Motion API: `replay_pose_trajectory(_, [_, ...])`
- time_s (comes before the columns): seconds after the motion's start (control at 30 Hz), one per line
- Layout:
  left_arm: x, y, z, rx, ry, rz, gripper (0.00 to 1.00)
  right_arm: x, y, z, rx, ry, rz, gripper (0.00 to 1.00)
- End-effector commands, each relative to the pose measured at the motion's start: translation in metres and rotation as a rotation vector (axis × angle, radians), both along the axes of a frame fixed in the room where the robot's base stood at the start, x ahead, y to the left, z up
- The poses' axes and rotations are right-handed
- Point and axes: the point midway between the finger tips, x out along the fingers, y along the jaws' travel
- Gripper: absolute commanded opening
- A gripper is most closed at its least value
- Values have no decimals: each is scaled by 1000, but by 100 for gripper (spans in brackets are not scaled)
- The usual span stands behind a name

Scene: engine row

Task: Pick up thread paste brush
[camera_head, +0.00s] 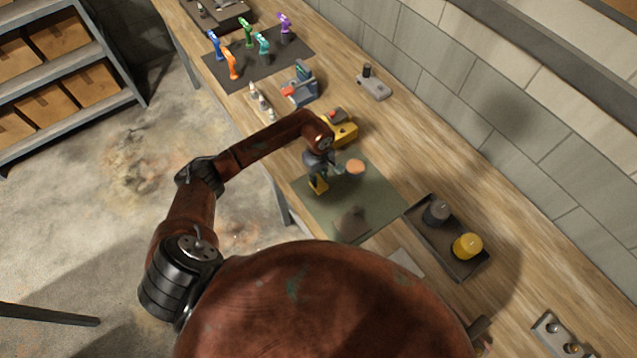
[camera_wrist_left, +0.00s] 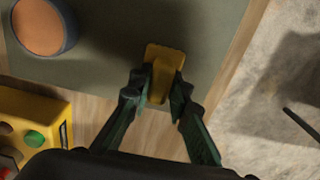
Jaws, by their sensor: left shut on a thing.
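A yellow piece, which I take to be the thread paste brush (camera_head: 319,187), is at my left gripper (camera_head: 321,172) over the green mat (camera_head: 375,208) on the workbench. In the left wrist view the brush (camera_wrist_left: 163,56) has a wide flat yellow end and a narrower part between the fingertips. My left gripper (camera_wrist_left: 158,84) is shut on that narrower part. I cannot tell whether the brush touches the mat. A grey pot with an orange top (camera_head: 355,167) stands on the mat; it also shows in the left wrist view (camera_wrist_left: 42,25). My right gripper is out of view.
A yellow box with coloured buttons (camera_head: 343,132) stands beside the mat, close to my left arm. A dark tray (camera_head: 461,266) with a grey and a yellow cylinder lies to the right. Several coloured tools stand on a dark mat (camera_head: 294,60) farther along the bench.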

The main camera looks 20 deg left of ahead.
Motion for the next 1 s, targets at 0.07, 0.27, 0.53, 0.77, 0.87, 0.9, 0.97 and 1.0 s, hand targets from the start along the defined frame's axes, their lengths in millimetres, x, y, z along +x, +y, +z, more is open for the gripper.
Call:
replay_pose_trajectory(0.07, [0,0,0,-1,-1,0,0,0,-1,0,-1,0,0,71])
replay_pose_trajectory(0.27, [1,0,3,0,-2,0,0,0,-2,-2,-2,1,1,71])
replay_pose_trajectory(0.53, [-6,-3,39,2,-5,-6,0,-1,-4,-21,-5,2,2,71])
replay_pose_trajectory(0.77, [-48,-21,92,2,-6,-6,0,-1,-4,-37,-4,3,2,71])
replay_pose_trajectory(0.87, [-73,-32,101,1,-3,-8,0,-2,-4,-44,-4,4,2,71])
replay_pose_trajectory(0.9, [-81,-36,105,1,-4,-7,0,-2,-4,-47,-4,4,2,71])
replay_pose_trajectory(0.97, [-92,-40,111,2,-3,-5,0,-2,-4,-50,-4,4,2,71])
replay_pose_trajectory(1.0, [-99,-44,114,0,-4,-5,0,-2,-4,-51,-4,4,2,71])
